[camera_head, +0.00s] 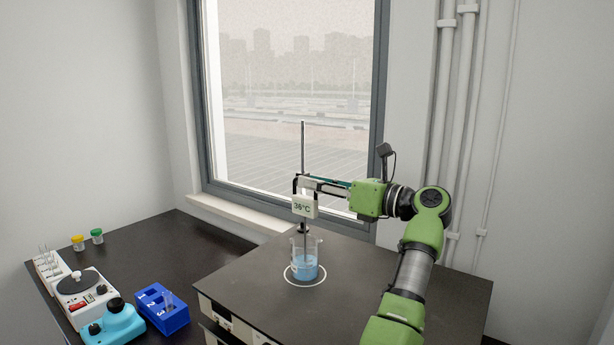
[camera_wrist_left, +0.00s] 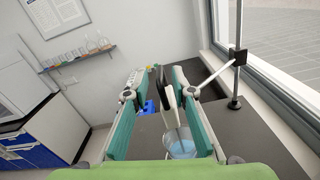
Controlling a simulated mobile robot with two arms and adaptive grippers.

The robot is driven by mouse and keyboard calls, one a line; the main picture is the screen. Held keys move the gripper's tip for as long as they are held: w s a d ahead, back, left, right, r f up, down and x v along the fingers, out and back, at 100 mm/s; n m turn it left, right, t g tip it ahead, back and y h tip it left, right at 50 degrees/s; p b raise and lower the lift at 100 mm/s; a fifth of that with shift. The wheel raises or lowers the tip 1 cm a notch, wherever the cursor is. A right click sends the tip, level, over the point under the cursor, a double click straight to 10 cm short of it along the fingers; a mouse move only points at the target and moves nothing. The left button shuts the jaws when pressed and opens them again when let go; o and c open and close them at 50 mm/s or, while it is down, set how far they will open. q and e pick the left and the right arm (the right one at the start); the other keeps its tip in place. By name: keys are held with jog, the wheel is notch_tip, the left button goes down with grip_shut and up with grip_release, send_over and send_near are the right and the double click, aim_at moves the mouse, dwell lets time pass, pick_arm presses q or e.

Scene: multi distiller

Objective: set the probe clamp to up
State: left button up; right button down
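The probe (camera_head: 304,207) is a white unit reading 36°C, held by a clamp arm on a thin upright stand rod (camera_head: 303,150). Its lower end points down into a glass beaker (camera_head: 305,270) of blue liquid. In the left wrist view, the white probe body (camera_wrist_left: 171,97) lies between my teal fingers, closer to the right one. A gap shows on its left. The black clamp block (camera_wrist_left: 238,57) sits on the rod, and a slanted arm runs from it to the probe. My left gripper (camera_head: 312,184) is at the probe's top, its fingers apart. My right gripper is not seen.
The beaker stands on a dark table top (camera_head: 250,290) in front of a window (camera_head: 300,90). On the lower bench at left are a blue rack (camera_head: 162,312), a white device (camera_head: 80,285) and two small capped jars. The table around the beaker is clear.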

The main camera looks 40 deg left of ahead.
pick_arm(q)
jog(key=shift+s+a, duration=0.15)
jog(key=shift+a, duration=1.05)
grip_shut()
notch_tip(320, 180, up, 14)
jog(key=p, duration=0.4)
jog(key=shift+f+p, duration=0.15)
jog(key=shift+p, duration=0.2)
grip_release()
jog(key=shift+d, duration=0.1)
jog(key=shift+f, duration=0.1)
